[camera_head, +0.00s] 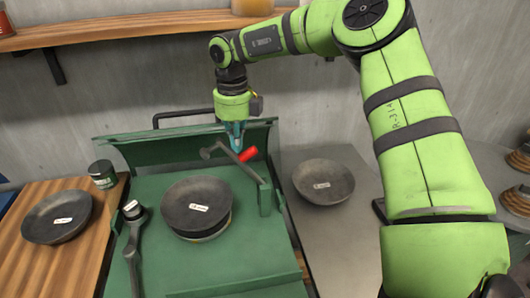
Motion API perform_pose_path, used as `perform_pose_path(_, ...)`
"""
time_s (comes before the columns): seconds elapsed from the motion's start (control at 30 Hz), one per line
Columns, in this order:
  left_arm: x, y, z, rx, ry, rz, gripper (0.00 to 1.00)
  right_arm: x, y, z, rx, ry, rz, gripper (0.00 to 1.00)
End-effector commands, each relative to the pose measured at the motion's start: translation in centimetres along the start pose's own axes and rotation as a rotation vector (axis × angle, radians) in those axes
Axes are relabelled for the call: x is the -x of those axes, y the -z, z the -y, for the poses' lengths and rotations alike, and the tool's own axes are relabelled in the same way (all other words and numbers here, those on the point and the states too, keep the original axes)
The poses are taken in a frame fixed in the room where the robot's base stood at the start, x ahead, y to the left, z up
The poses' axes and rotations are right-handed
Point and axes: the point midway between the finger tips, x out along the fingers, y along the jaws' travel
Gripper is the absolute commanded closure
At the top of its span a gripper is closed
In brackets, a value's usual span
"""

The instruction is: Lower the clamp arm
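The clamp arm (243,169) is a grey bar with a red handle (248,154), mounted on a green post (265,198) at the right of the green machine. The bar slants up to the left, and its round end is raised beside the dark bowl (197,206) on the machine's spindle. My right gripper (236,147) points down right at the bar, just left of the red handle. Its teal fingers look close together; whether they touch the bar or are shut cannot be told. My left gripper is not in view.
A dark arm (131,245) with a round top stands left of the spindle bowl. One bowl (58,217) lies on the wooden top at left, another (323,182) on the grey surface at right. A small dark jar (103,174) stands behind the left bowl. A shelf (130,27) is above.

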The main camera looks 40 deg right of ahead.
Motion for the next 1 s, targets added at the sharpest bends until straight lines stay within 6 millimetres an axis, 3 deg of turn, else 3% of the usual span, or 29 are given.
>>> perform_pose_path(0.3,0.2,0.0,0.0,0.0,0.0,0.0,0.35,-0.9,-0.9,-1.7,0.002,-0.002,-0.001,1.0)
perform_pose_path(1.0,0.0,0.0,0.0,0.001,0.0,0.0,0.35,-2.6,-2.1,-3.7,0.0,-0.002,0.0,1.0)
